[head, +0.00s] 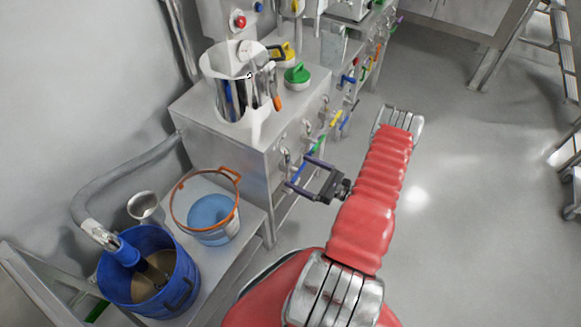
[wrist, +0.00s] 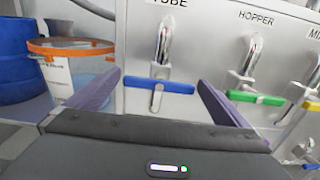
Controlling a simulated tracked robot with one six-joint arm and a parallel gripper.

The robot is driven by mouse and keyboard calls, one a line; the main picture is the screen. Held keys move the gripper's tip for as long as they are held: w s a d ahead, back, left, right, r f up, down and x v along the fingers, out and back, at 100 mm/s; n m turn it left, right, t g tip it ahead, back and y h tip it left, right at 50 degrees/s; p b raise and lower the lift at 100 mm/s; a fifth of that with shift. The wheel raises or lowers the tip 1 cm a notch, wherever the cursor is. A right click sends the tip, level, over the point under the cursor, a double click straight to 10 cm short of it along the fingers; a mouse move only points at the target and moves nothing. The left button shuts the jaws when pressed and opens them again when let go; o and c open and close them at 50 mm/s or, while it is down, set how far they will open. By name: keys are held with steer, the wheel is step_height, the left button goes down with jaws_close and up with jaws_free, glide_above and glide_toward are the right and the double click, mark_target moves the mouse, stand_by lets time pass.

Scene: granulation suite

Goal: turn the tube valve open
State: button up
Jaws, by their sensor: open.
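The tube valve is a metal tap on the front of the steel cabinet, under a partly cut-off label reading "TUBE". In the wrist view its blue bar handle (wrist: 158,85) lies roughly level, with a slight tilt. My gripper (wrist: 158,78) is open, its two purple fingers spread to the left and right of the blue handle. Nothing is between the fingers but the view of the handle; contact is not visible. In the head view my gripper (head: 299,171) is at the cabinet's front, by the nearest tap, and partly hides the handle there.
Right of it is the hopper valve with a green handle (wrist: 256,98), then a yellow one (wrist: 311,105). An orange-rimmed clear bucket (head: 207,208) and a blue bucket (head: 150,280) stand left.

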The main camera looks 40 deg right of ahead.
mark_target(291, 167)
steer(key=shift+x, duration=2.7)
steer(key=shift+c, duration=0.5)
steer(key=shift+d, duration=0.15)
steer(key=c, duration=0.8)
